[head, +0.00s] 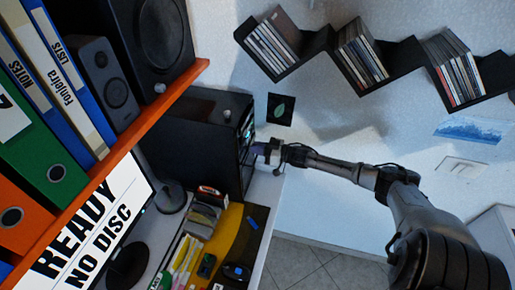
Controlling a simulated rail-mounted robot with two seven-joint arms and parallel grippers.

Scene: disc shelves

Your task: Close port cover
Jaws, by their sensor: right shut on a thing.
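A black computer tower (195,140) stands on the desk under the orange shelf, with small lit blue-green spots on its narrow front panel (247,135). My right gripper (259,150) reaches in from the right and is at this front panel, at mid height. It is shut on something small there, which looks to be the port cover. The cover itself is hidden by the fingers and too small to make out, so I cannot tell how far it stands open. My left gripper is not in view.
A monitor (100,225) reads "READY NO DISC". Binders (45,150) and speakers (150,40) stand on the orange shelf (120,150). A yellow tray (228,240) with small items lies on the desk. Zigzag disc shelves (385,80) hang on the wall.

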